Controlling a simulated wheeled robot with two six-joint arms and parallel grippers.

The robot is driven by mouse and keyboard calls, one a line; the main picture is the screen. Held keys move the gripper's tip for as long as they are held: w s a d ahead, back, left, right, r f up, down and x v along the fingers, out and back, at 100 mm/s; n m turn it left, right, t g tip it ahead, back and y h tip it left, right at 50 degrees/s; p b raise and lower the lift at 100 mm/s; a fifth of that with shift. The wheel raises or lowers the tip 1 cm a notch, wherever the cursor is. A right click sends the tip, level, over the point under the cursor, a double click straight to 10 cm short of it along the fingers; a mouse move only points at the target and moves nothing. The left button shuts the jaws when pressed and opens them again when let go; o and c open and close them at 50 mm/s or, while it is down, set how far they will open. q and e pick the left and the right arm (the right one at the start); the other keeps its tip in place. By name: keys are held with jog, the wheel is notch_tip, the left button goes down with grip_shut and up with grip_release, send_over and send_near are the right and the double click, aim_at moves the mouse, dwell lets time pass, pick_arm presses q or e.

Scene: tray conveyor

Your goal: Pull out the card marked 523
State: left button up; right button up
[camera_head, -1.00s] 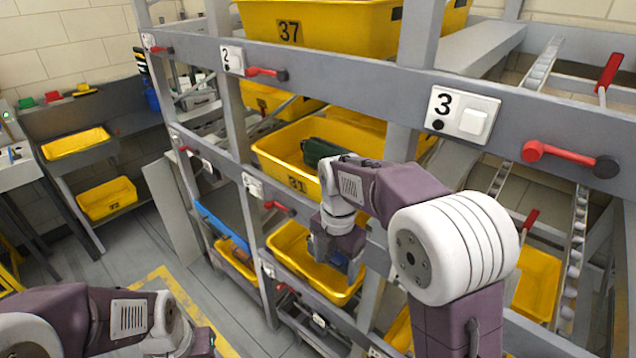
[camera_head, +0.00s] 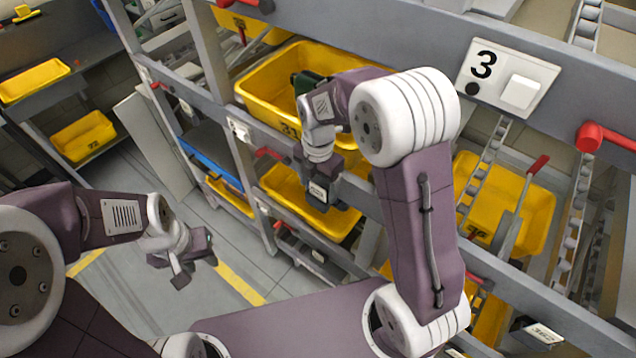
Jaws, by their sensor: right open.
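No card that I can read as 523 shows. A small pale label (camera_head: 318,192) with unreadable marks shows at the end of my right gripper (camera_head: 322,200), and I cannot tell whether it is a card or part of the gripper. My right gripper points down in front of a lower yellow bin (camera_head: 345,222) on the rack; its fingers are mostly hidden. A dark pale-faced tag (camera_head: 542,333), too small to read, shows at the lower right. My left gripper (camera_head: 190,272) hangs open and empty over the aisle floor.
The grey rack holds a yellow bin (camera_head: 262,100) with a dark green object (camera_head: 305,84) in it. A plate marked 3 (camera_head: 508,75) and a red lever (camera_head: 600,138) are on the upper beam. The aisle floor (camera_head: 225,285) at left is clear.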

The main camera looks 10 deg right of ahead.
jog(key=shift+w+f, duration=0.85)
jog(key=shift+f, duration=0.3)
jog(key=shift+s+f, duration=0.1)
jog(key=shift+s+r, duration=0.25)
jog(key=shift+s, duration=0.55)
jog(key=c, duration=0.4)
jog(key=shift+w+f, duration=0.1)
jog(key=shift+w, duration=0.3)
jog(key=c, duration=1)
pick_arm(q)
jog(key=shift+w+r, duration=0.25)
jog(key=shift+r, duration=0.1)
pick_arm(e)
jog(key=shift+s, duration=0.1)
